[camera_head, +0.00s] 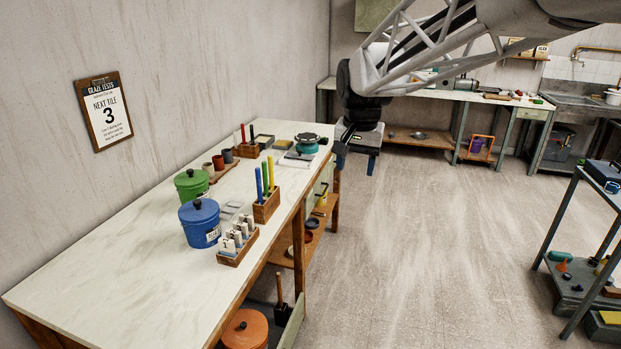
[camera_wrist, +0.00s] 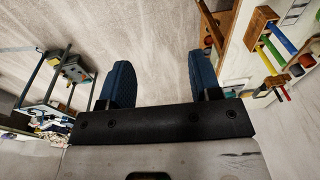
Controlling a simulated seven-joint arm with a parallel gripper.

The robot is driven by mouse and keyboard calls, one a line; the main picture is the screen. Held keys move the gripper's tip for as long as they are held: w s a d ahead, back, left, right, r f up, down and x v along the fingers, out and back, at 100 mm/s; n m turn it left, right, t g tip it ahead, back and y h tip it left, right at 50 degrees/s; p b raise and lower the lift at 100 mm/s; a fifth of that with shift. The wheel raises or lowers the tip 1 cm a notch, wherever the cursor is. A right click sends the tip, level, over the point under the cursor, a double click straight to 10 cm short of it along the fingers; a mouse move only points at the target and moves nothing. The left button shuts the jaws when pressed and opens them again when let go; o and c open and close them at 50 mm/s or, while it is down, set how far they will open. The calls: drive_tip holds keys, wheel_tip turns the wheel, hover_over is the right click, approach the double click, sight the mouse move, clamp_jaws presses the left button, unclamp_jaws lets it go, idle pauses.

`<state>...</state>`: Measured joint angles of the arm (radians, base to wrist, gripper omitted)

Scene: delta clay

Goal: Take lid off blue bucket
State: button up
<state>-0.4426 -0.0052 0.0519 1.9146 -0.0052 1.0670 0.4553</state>
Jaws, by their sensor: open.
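The blue bucket (camera_head: 201,231) stands upright on the left workbench, near the wall. Its blue lid (camera_head: 199,210) with a dark round knob sits on top of it. My gripper (camera_head: 356,160) hangs in the air beyond the bench's right edge, well away from the bucket and to its upper right in the head view. In the wrist view my gripper (camera_wrist: 158,85) shows two blue fingers spread wide apart with only floor between them. The blue bucket cannot be made out in the wrist view.
A green lidded bucket (camera_head: 191,185) stands just behind the blue one. A rack of white tiles (camera_head: 237,242) and a wooden block with coloured sticks (camera_head: 266,205) stand to the right. The bench's front left (camera_head: 130,285) is clear. An orange lidded bucket (camera_head: 246,330) is below.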

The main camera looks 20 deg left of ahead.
drive_tip(key=w+a+f, duration=0.1)
drive_tip(key=w+a, duration=0.1)
drive_tip(key=a, duration=0.5)
drive_tip(key=w+a+f, duration=0.1)
drive_tip(key=w+a, duration=0.2)
drive_tip(key=a, duration=0.3)
drive_tip(key=g, duration=0.1)
hover_over(197, 201)
drive_tip(key=shift+h, duration=0.3)
drive_tip(key=f, duration=1.2)
drive_tip(key=shift+a+f, duration=0.2)
drive_tip(key=shift+f, duration=0.05)
drive_tip(key=shift+f, duration=0.1)
drive_tip(key=shift+f, duration=1.2)
drive_tip(key=shift+f, duration=0.1)
drive_tip(key=shift+d+f, duration=0.15)
drive_tip(key=shift+f, duration=2.35)
drive_tip(key=shift+c, duration=0.2)
